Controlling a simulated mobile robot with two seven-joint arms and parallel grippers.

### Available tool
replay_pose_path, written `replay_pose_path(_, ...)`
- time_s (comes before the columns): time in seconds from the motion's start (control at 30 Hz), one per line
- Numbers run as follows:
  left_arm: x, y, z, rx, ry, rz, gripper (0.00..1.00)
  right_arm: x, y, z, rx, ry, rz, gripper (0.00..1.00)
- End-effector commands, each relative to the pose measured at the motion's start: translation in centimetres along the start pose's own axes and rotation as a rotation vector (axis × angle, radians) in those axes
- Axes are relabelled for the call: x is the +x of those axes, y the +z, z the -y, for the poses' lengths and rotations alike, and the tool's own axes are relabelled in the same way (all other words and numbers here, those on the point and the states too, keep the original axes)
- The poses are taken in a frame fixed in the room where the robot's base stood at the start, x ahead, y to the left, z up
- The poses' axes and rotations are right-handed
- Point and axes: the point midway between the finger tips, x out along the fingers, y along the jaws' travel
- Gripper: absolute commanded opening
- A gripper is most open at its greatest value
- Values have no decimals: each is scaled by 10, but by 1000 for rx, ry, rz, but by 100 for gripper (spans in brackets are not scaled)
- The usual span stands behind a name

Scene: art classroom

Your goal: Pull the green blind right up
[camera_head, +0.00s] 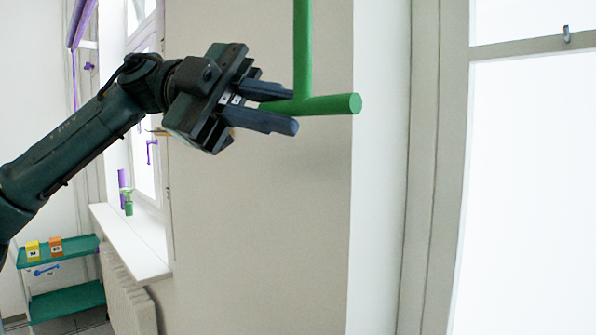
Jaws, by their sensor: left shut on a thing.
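A green T-shaped pull handle (335,104) hangs at upper centre from a straight green vertical rod or cord (303,45) that runs out of the top of the picture. My left gripper (283,107) comes in from the left and is shut on the left part of the green crossbar, with one finger above it and one below. The right end of the bar sticks out free past the fingertips. The green blind itself is not in view. My right gripper is not in view.
A bright window (530,180) with a grey frame stands at the right. At the left are a white windowsill (135,245) with a small plant, a purple handle bar (78,22), and a teal shelf cart (68,300) with small boxes. The beige wall (260,240) below the gripper is clear.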

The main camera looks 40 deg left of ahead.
Motion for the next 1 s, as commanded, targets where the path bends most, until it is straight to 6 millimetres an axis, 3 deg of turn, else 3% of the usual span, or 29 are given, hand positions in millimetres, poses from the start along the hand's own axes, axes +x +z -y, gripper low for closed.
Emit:
replay_pose_path(0.03,-6,-13,19,0,-3,5,0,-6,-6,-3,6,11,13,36)
replay_pose_path(0.1,-10,-24,32,0,-4,4,0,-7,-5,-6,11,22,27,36)
replay_pose_path(0.4,-22,-53,73,-1,-3,1,0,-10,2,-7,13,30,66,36)
replay_pose_path(0.97,-27,-62,86,5,-13,-3,0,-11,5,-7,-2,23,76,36)
replay_pose_path(1.0,-27,-62,87,6,-14,-3,15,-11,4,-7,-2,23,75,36)
